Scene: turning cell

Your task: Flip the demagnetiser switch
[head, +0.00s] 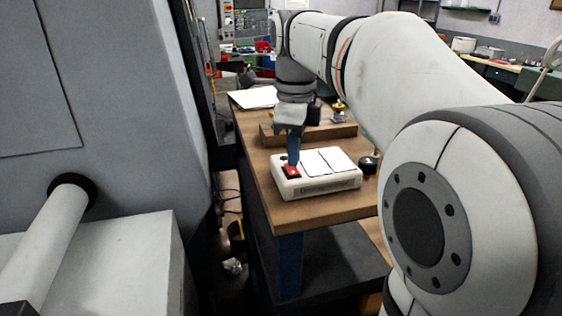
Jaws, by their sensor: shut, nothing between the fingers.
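The demagnetiser (322,187) is a low white box with pale plates on top, lying near the front of the wooden bench. Its red switch (291,171) sits at the left end of its top. My gripper (293,158) points straight down with its blue fingers shut and empty. The fingertips are right at the switch, touching it or just above it; I cannot tell which. The fingers hide part of the switch, so its position is unclear.
The wooden bench (290,215) has a wooden block (345,131) behind the demagnetiser and a small dark round item (369,164) to its right. White paper (254,97) lies at the back left. A large grey machine (110,90) stands close on the left.

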